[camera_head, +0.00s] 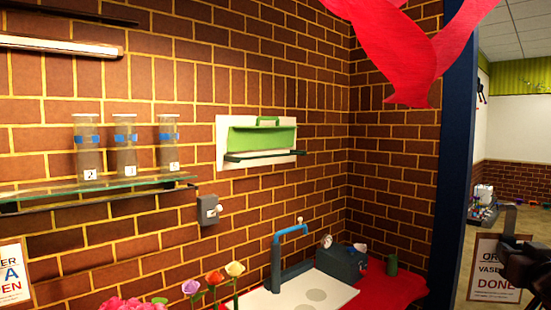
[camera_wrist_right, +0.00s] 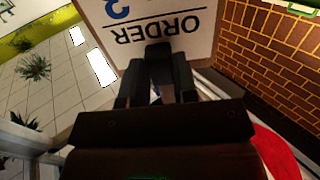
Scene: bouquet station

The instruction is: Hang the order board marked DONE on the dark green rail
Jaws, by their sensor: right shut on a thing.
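The order board marked DONE (camera_head: 494,286) hangs at the lower right of the head view, framed in brown with a white face. My right gripper (camera_head: 516,240) is shut on its top edge. In the right wrist view the board (camera_wrist_right: 205,48) shows upside down with the word ORDER, beyond the gripper fingers (camera_wrist_right: 158,75). The dark green rail (camera_head: 262,156) runs across a white panel (camera_head: 223,140) on the brick wall, below a light green piece with a handle (camera_head: 262,137). The board is well to the right of the rail and lower. My left gripper is out of view.
A glass shelf (camera_head: 110,187) with three jars is on the wall at left. Another order board (camera_head: 13,275) is cut off at the left edge. Flowers (camera_head: 213,278), a sink faucet (camera_head: 277,262) and a red counter (camera_head: 400,284) are below. Red cloth (camera_head: 410,55) hangs above.

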